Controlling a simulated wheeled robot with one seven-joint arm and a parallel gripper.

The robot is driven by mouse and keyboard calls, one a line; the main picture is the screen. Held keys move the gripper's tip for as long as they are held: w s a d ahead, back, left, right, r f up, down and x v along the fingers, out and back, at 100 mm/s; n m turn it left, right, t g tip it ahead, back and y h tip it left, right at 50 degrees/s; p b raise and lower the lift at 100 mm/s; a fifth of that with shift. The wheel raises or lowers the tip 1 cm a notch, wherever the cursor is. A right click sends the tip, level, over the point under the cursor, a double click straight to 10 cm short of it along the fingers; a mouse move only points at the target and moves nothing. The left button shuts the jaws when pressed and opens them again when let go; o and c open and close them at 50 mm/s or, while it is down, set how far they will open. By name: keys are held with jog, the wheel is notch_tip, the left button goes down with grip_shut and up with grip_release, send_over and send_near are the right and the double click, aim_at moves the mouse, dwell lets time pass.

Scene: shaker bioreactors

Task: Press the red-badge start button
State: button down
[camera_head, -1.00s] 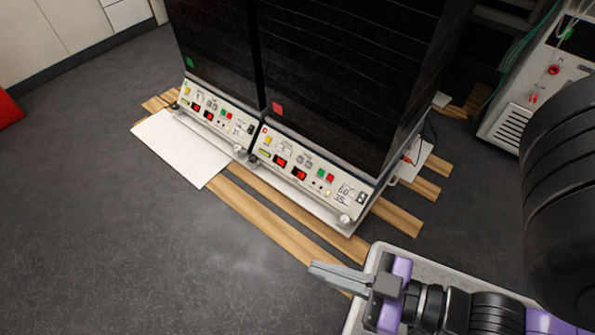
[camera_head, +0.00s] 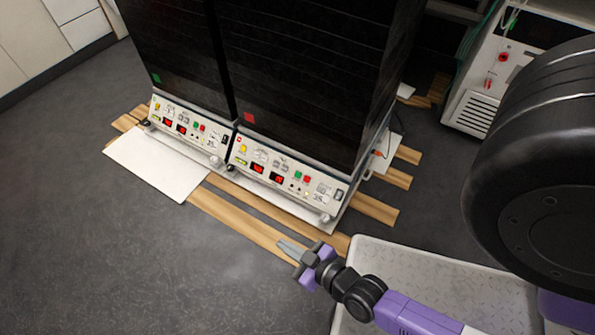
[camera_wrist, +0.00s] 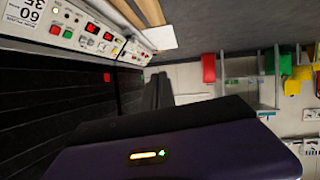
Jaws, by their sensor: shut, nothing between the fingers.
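The right bioreactor (camera_head: 310,90) is a dark cabinet with a small red badge (camera_head: 249,118) at its lower front; the badge also shows in the wrist view (camera_wrist: 107,77). Its white control panel (camera_head: 238,158) has red displays, a green button (camera_head: 298,175) and a red button (camera_head: 307,179). In the wrist view the panel lies sideways at upper left, with the green button (camera_wrist: 67,34) and red button (camera_wrist: 83,41) visible. My gripper (camera_head: 283,245) is shut and empty, in front of and apart from the panel, over the wooden slats in the picture.
The left bioreactor (camera_head: 180,60) with a green badge (camera_head: 156,79) stands beside it. A white board (camera_head: 160,165) lies on the floor in front of that one. Wooden slats (camera_head: 235,220) run under both. A white machine (camera_head: 485,90) stands at right. Open grey floor lies at front left.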

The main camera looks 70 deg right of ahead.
aim_at(298, 175)
jog(key=w+d+f+m+g+h+p, duration=0.1)
jog(key=w+d+f, duration=0.2)
jog(key=d, duration=0.5)
jog(key=w+d+f+m+g+h+p, duration=0.1)
jog(key=w+d+f+g+p, duration=0.1)
jog(key=d, duration=0.6)
jog(key=w+d+f+m+g+h+p, duration=0.1)
jog(key=w+d+f, duration=0.2)
jog(key=d, duration=0.5)
jog(key=shift+w+d+f, duration=0.4)
jog(key=shift+f, duration=0.05)
jog(key=shift+s+d+f+b, duration=0.25)
jog(key=shift+d+f+b, duration=0.8)
jog(key=shift+b, duration=0.55)
jog(key=shift+s+d+f+b, duration=0.2)
jog(key=shift+d+f+b, duration=0.8)
jog(key=shift+b, duration=0.55)
jog(key=shift+s+d+f+b, duration=0.25)
jog(key=shift+d+f+b, duration=0.75)
jog(key=shift+b, duration=0.6)
jog(key=shift+d+r, duration=0.1)
jog(key=shift+d+f+b, duration=0.1)
jog(key=shift+f+b, duration=0.1)
jog(key=shift+b, duration=0.1)
